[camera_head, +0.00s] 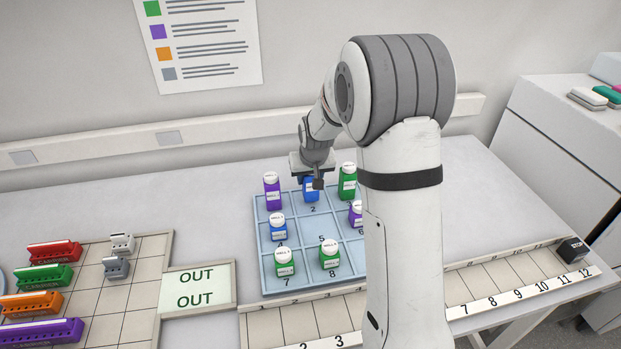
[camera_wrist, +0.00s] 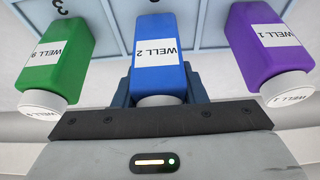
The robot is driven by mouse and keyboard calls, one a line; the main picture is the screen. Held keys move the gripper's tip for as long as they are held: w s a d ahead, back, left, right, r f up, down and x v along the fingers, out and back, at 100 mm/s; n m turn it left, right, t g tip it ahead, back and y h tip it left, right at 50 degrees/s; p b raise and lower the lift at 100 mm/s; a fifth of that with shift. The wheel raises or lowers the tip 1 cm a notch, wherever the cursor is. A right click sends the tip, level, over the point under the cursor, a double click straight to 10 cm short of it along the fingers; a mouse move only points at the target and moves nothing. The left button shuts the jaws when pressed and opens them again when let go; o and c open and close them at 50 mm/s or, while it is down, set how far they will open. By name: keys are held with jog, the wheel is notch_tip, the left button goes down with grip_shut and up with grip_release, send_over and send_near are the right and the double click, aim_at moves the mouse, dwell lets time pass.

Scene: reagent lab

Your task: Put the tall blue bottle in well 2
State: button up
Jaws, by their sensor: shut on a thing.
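The tall blue bottle (camera_head: 311,191) stands upright at well 2, in the back row of the light blue rack (camera_head: 263,240), between a purple and a green bottle. My gripper (camera_head: 312,183) is over it and shut on its upper part. In the wrist view the blue bottle (camera_wrist: 160,55) is between my gripper's fingers (camera_wrist: 160,92), with its "WELL 2" label upside down in the picture. The printed 2 shows just in front of the bottle. I cannot tell whether its base rests on the well floor or is slightly above it.
A tall purple bottle (camera_head: 272,190) and a tall green bottle (camera_head: 347,182) stand close on either side. Short bottles, blue (camera_head: 278,229), purple (camera_head: 355,213) and green (camera_head: 330,258), occupy other wells. A tray of coloured blocks (camera_head: 148,300) is at left. My arm hides the rack's right side.

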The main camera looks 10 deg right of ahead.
jog(key=shift+f, duration=0.55)
jog(key=shift+f, duration=0.15)
jog(key=o, duration=1)
